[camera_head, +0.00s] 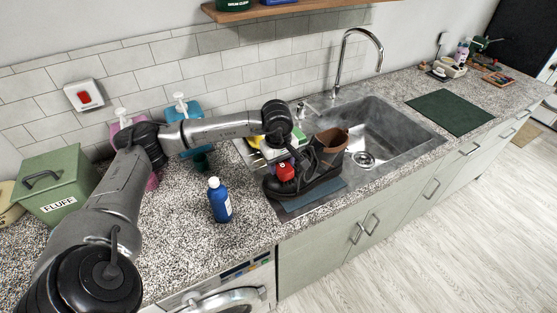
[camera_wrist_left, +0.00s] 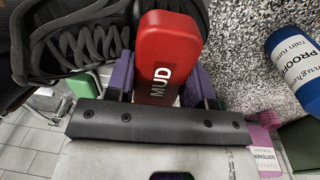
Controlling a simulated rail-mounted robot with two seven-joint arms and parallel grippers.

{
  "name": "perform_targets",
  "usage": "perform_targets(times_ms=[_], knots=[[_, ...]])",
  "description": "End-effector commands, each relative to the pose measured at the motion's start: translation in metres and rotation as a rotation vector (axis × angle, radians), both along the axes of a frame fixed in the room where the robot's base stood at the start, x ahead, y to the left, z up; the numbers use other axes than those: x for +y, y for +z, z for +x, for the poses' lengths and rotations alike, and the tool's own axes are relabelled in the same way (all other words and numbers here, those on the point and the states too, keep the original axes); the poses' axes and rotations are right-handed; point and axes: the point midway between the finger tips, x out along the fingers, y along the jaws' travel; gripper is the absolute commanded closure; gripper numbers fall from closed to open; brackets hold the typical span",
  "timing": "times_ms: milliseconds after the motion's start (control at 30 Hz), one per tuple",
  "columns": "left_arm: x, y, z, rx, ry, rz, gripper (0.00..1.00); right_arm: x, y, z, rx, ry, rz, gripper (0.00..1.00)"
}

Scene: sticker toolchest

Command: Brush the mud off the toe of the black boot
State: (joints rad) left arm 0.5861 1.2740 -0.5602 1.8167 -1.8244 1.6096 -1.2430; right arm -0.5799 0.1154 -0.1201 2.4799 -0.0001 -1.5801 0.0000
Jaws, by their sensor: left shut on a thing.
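The black boot (camera_head: 322,178) stands on a blue-grey mat at the counter's front edge by the sink, its toe pointing left. Its laces also show in the left wrist view (camera_wrist_left: 85,45). My left gripper (camera_head: 284,158) is over the toe end, shut on a red brush marked MUD (camera_wrist_left: 165,50), whose red body also shows in the head view (camera_head: 286,172). The brush is at the toe; its bristles are hidden, so I cannot tell whether they touch. No mud can be made out on the toe. My right gripper is not in view.
A blue bottle (camera_head: 219,201) stands left of the boot. The sink (camera_head: 385,135) and tall tap (camera_head: 360,50) are to the right. Pump bottles (camera_head: 183,118) and a green FLUFF box (camera_head: 58,185) are at the left. A dark green mat (camera_head: 450,111) lies beyond the sink.

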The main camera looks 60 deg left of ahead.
Motion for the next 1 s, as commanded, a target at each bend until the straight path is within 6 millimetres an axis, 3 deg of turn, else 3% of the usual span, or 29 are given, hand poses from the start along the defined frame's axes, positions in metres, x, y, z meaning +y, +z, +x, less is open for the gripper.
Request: perform_targets(times_ms=[500,1000], knots=[[-0.026,-0.001,-0.002,0.002,-0.004,-0.004,0.7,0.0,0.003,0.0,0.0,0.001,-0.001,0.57],[-0.001,0.0,0.0,0.002,0.0,0.0,0.7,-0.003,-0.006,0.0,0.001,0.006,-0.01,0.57]])
